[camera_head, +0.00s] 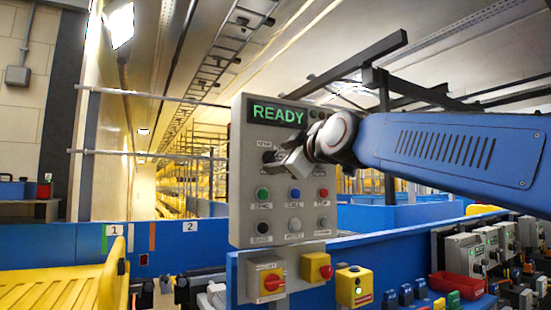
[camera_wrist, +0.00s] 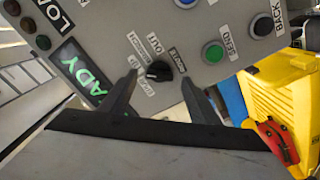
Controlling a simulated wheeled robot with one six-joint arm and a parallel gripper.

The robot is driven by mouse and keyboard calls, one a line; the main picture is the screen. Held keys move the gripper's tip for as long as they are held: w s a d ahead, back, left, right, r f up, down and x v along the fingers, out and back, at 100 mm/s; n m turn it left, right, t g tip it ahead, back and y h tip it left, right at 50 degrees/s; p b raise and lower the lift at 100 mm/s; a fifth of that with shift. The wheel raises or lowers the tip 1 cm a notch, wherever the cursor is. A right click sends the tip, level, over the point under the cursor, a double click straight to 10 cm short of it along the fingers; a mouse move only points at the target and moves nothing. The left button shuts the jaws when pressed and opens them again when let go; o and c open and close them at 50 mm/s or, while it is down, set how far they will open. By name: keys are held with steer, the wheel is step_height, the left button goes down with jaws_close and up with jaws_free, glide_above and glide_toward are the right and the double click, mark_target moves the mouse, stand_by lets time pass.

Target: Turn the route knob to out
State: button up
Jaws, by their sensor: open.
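The route knob (camera_wrist: 158,71) is a small black dial on the grey control panel (camera_wrist: 215,70), with several small labels around it, one reading OUT. A light mark shows at its lower left edge in the wrist view; I cannot tell for sure which label it points to. My gripper (camera_wrist: 160,77) is open, with one fingertip on each side of the knob and a gap visible on both sides. In the head view my gripper (camera_head: 289,160) is in front of the panel's left middle, and the dark knob (camera_head: 267,156) shows just beside it, partly hidden.
A lit READY display (camera_head: 277,114) is above the knob. Green (camera_head: 263,193), blue (camera_head: 295,193) and red (camera_head: 322,193) buttons are below, with a dark button (camera_head: 262,228) lower. A red rotary switch (camera_head: 271,281) is under the panel. A yellow tray (camera_head: 65,290) stands at left.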

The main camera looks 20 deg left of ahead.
mark_target(271, 158)
steer(key=shift+x, duration=1.3)
steer(key=c, duration=1.1)
steer(key=shift+o, duration=0.2)
